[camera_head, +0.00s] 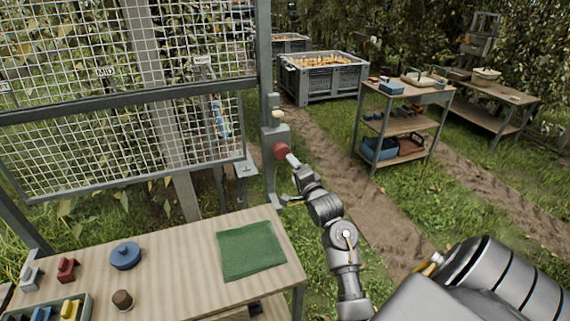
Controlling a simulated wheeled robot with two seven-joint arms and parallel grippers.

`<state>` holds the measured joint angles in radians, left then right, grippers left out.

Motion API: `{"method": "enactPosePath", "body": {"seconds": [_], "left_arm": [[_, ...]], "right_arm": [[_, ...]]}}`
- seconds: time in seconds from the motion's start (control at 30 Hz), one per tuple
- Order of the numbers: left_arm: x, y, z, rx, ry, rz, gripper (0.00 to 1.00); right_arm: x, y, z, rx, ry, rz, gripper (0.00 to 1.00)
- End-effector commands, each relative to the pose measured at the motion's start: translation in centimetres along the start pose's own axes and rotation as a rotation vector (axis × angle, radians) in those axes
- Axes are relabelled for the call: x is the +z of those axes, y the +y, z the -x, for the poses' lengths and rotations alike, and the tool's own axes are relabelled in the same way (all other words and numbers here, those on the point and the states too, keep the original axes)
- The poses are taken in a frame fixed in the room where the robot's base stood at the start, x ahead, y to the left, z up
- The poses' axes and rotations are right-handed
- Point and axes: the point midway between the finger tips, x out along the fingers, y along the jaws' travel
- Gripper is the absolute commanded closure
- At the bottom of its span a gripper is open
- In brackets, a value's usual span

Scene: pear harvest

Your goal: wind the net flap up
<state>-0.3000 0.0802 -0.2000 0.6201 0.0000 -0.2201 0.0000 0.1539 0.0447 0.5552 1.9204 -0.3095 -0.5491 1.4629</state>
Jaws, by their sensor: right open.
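The net flap (120,147), a white wire mesh in a dark frame, hangs at the left, its lower edge just above the wooden table. A grey post beside it carries a grey winder box (270,136) with a round red knob (282,151) and a pale knob above it. My right gripper (288,178) is open at the winder. Its upper finger reaches the red knob or lies just in front of it; I cannot tell whether they touch. The other finger is lower, near the post. Nothing shows between the fingers. My left gripper is out of view.
The wooden table (185,235) at lower left holds a green cloth (251,248), a blue round piece (125,255) and small blocks. A shelf cart (405,96) and a grey crate (325,80) of fruit stand behind. A dirt track (325,165) runs between.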

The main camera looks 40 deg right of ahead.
Motion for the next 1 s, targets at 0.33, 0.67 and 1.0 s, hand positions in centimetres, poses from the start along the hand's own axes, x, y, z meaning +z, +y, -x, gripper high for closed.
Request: {"method": "enactPosePath", "body": {"seconds": [0.33,0.67,1.0], "left_arm": [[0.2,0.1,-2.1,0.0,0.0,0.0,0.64],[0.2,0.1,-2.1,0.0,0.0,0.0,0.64],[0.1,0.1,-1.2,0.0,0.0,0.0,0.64]], "right_arm": [[1.2,-0.3,-0.1,-0.026,0.037,1.047,0.27],[0.4,-0.6,0.0,0.004,0.077,1.402,0.27],[0.2,-1.0,-2.3,0.005,0.077,1.409,0.27]]}}
